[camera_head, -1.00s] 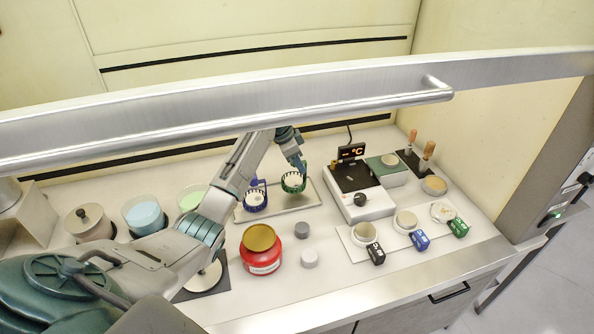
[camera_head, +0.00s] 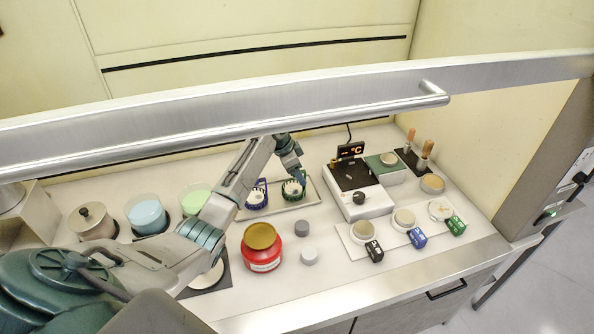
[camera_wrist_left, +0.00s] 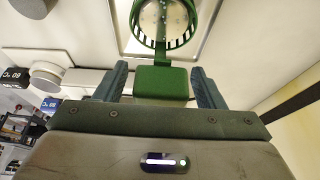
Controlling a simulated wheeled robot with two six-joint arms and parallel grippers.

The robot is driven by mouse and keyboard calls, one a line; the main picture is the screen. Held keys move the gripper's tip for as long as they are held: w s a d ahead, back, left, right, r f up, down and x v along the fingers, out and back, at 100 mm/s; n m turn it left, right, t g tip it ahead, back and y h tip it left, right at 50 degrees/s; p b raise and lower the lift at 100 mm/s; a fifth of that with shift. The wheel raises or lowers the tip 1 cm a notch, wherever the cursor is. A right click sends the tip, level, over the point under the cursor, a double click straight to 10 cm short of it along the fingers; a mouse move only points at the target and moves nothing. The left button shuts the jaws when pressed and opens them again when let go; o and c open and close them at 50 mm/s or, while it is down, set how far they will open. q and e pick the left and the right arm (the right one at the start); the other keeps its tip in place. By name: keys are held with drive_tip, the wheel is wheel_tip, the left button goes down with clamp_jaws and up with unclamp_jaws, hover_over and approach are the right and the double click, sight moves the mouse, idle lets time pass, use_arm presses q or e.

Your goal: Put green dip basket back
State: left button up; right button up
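The green dip basket (camera_head: 293,190) sits low over the metal tray (camera_head: 316,192), right of the blue dip basket (camera_head: 256,198). Whether its base touches the tray is hard to see. My left gripper (camera_head: 298,177) is at its handle. In the left wrist view, the green handle block (camera_wrist_left: 162,83) lies between the fingers of the left gripper (camera_wrist_left: 161,70), with narrow gaps at its sides, so the fingers look open around it. The round green basket (camera_wrist_left: 163,20) extends beyond the fingertips. My right gripper is not in view.
A red jar (camera_head: 261,250) and grey caps stand in front. Glass beakers (camera_head: 146,214) stand at left. The metal sash bar (camera_head: 240,112) crosses above my arm.

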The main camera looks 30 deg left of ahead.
use_arm(q)
drive_tip(key=shift+r, duration=0.15)
drive_tip(key=shift+a+r, duration=0.1)
drive_tip(key=shift+r, duration=0.2)
drive_tip(key=b+v, duration=0.3)
drive_tip(key=v, duration=0.8)
drive_tip(key=shift+s+r+b, duration=0.15)
drive_tip(key=shift+r+b, duration=0.05)
drive_tip(key=shift+b, duration=0.2)
